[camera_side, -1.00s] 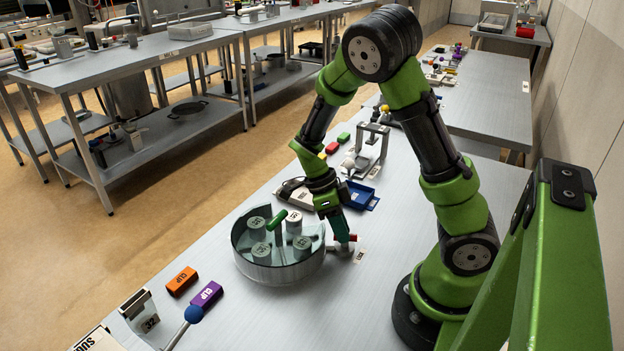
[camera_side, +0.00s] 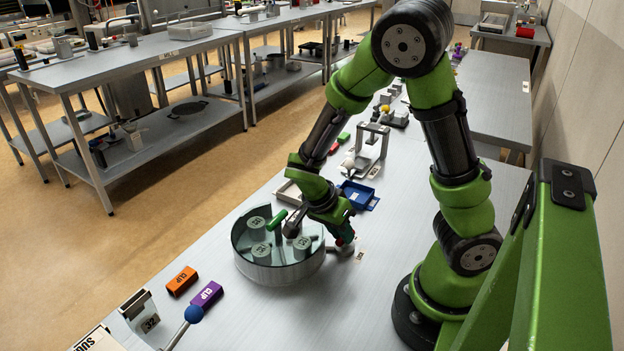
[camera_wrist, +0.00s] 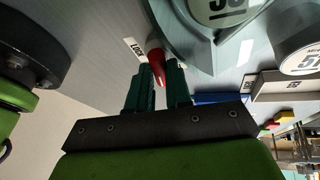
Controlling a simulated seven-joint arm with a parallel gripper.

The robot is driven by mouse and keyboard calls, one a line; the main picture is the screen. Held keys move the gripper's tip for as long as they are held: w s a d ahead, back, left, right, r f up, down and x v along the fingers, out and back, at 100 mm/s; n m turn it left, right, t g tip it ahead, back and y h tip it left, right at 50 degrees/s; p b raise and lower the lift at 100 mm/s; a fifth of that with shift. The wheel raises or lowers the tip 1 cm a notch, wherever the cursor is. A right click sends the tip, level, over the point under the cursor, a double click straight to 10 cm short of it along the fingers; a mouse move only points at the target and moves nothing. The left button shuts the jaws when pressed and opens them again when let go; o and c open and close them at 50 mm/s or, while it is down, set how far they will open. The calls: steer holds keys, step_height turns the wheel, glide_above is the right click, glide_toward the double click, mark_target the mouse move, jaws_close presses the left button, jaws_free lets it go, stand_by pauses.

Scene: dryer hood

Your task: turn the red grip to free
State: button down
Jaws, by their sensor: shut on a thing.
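The red grip (camera_wrist: 155,62) shows in the wrist view between the two dark green fingers of my gripper (camera_wrist: 160,78), which is shut on it. A small label (camera_wrist: 134,48) lies on the table beside the grip. In the side view my gripper (camera_side: 345,248) is low at the right edge of the round clear-walled drum (camera_side: 285,272), and its fingers hide most of the grip. The drum holds several grey cylinders with labels and a green-handled bar (camera_side: 277,220). The text on the label by the grip cannot be read with certainty.
A blue tray (camera_side: 359,195) and a metal stand (camera_side: 372,140) are behind the gripper. An orange clip (camera_side: 181,281), a purple clip (camera_side: 206,296) and a blue-knobbed lever (camera_side: 193,314) are at the front left.

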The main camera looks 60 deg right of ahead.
steer(key=shift+a+n+t+h, duration=0.1)
steer(key=shift+n+t+h, duration=0.25)
steer(key=shift+n, duration=0.75)
steer(key=c, duration=1.1)
jaws_free()
steer(key=shift+s, duration=0.1)
steer(key=shift+o, duration=0.2)
